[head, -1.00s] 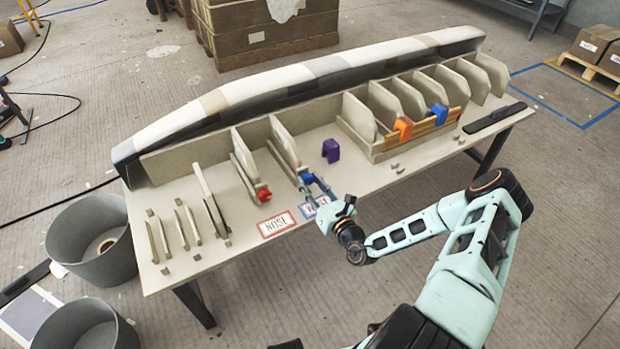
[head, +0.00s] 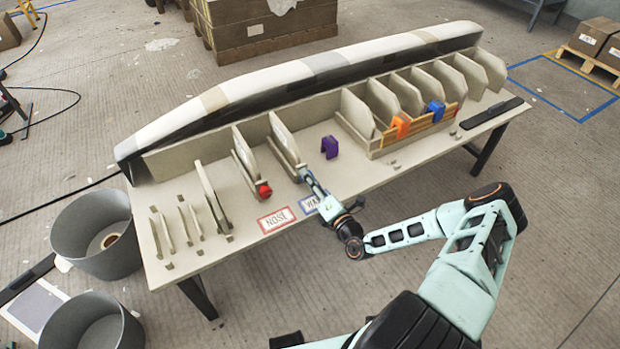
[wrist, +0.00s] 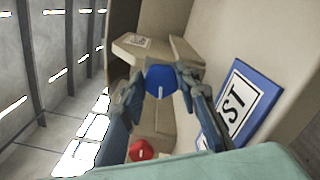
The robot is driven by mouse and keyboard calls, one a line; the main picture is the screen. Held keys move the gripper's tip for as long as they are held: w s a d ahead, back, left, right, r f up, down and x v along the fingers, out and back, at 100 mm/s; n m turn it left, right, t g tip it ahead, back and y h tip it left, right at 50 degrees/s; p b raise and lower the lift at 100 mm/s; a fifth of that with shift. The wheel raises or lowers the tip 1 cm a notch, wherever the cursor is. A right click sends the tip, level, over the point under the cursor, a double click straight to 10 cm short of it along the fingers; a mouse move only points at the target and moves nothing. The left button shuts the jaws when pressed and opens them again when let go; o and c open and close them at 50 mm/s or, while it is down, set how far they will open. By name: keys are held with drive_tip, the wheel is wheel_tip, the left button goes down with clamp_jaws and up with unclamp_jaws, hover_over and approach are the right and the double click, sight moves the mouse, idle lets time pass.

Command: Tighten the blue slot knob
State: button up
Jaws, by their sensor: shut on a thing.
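The blue slot knob (wrist: 160,82) sits at the front end of a beige slot and has a short white mark on its face, near upright in the wrist view. My gripper (wrist: 161,84) is shut on the knob, with one finger on each side. In the head view my gripper (head: 304,176) reaches in over the table's front edge to the slot's end, and its fingers hide the knob there. A red knob (head: 264,190) sits on the neighbouring slot to the left; it also shows low in the wrist view (wrist: 142,150).
A blue-framed sign (wrist: 248,103) lies beside my fingers, and a red-framed "NOSE" sign (head: 278,219) lies left of it. A purple piece (head: 330,147) stands to the right. Beige upright panels (head: 284,140) rise behind. A wooden rack (head: 385,148) is further right.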

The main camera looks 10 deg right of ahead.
drive_tip(key=m, duration=0.4)
drive_tip(key=shift+f+m, duration=0.15)
drive_tip(key=shift+m, duration=0.15)
drive_tip(key=m, duration=0.4)
drive_tip(key=shift+m, duration=0.3)
drive_tip(key=m+b, duration=0.1)
drive_tip(key=m, duration=0.3)
drive_tip(key=shift+a+f+m, duration=0.1)
drive_tip(key=shift+m, duration=0.2)
drive_tip(key=m+b, duration=0.1)
drive_tip(key=m, duration=0.3)
drive_tip(key=shift+m, duration=0.3)
drive_tip(key=m+b, duration=0.1)
drive_tip(key=m, duration=0.3)
drive_tip(key=shift+a, duration=0.1)
drive_tip(key=m+b, duration=0.1)
drive_tip(key=m, duration=0.4)
drive_tip(key=shift+b, duration=0.4)
drive_tip(key=m+b, duration=0.2)
drive_tip(key=m, duration=0.2)
drive_tip(key=shift+s+a+f, duration=0.1)
drive_tip(key=shift+f, duration=0.05)
drive_tip(key=m+b, duration=0.4)
drive_tip(key=shift+r, duration=0.2)
